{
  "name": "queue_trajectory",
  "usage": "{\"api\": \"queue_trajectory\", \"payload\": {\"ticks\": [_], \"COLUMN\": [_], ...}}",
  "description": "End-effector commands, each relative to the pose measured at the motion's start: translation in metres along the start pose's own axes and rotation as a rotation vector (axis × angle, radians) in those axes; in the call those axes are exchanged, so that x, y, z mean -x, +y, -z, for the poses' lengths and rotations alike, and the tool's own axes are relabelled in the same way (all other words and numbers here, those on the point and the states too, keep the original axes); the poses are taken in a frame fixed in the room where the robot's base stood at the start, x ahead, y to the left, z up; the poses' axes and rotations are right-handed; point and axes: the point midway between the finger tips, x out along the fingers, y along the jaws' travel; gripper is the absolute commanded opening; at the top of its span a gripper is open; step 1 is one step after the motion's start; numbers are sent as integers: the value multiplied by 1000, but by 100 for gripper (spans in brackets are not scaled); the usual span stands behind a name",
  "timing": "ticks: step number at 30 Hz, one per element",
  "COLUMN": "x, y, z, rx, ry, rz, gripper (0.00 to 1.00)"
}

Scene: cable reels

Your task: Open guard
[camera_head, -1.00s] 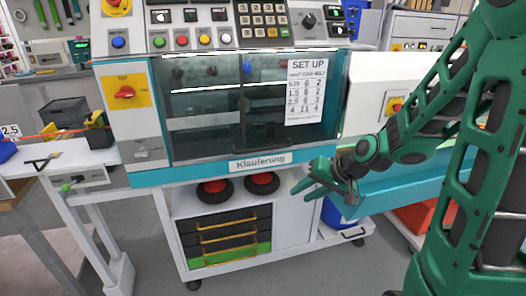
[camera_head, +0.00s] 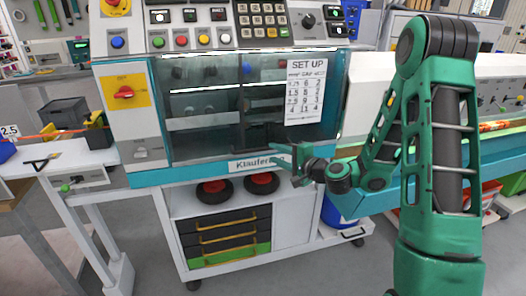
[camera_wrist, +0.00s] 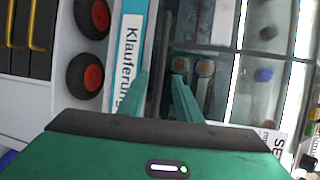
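The guard (camera_head: 205,125) is the clear window in the machine's front, and it looks shut. A dark upright bar (camera_head: 243,105) shows at its middle; I cannot tell whether it is a handle. The Klauferung label (camera_head: 258,163) sits on the teal strip under the guard and also shows sideways in the wrist view (camera_wrist: 130,62). My gripper (camera_head: 277,154) is in front of the label's right end, close to the guard's lower edge.
A SET UP sheet (camera_head: 306,90) is on the guard's right side. The control panel (camera_head: 240,25) is above. Two black reels with red centres (camera_head: 262,183) lie on the shelf below, over a drawer unit (camera_head: 225,235). A side table (camera_head: 60,160) stands left.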

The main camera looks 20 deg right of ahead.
Motion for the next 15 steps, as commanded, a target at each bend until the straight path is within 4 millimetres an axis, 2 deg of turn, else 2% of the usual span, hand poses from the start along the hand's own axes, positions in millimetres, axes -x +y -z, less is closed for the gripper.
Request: {"api": "queue_trajectory", "payload": {"ticks": [6, 15], "x": [-40, -71], "y": [0, 0], "z": [-2, -2], "rx": [4, 2], "ry": [-5, -2], "rz": [1, 0], "gripper": [31, 31]}}
